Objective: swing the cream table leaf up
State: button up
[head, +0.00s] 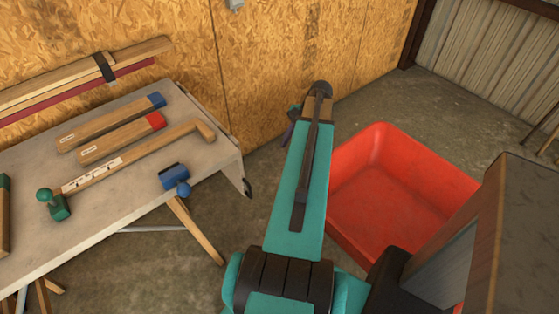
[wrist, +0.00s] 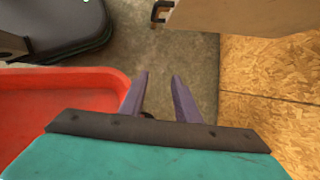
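The cream table (head: 110,215) stands at the left in the head view. A narrow cream strip, seen nearly edge-on, drops at its right end, with a black fitting (head: 247,187) at its low corner; I take this as the leaf hanging down. In the wrist view a cream panel (wrist: 245,15) with a black bracket (wrist: 160,12) shows at the top, beyond the fingertips. My gripper (wrist: 160,76) has its two purple fingers apart, with only floor showing between the tips. In the head view my gripper (head: 291,125) is mostly hidden behind my arm, to the right of the table end and apart from it.
A red tub (head: 400,185) stands on the floor right of my arm, and beside my gripper in the wrist view. A chipboard wall (head: 270,50) stands behind. Bare concrete lies between table and tub.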

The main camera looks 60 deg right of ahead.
jog(key=p+x, duration=0.1)
jog(key=x, duration=0.7)
jog(key=shift+f, duration=0.35)
jog(key=shift+a, duration=0.1)
grip_shut()
dwell(1.2)
grip_release()
jog(key=shift+r, duration=0.1)
jog(key=b+v, duration=0.1)
jog(key=v, duration=1.2)
jog(key=shift+r+b, duration=0.3)
jog(key=shift+b, duration=0.1)
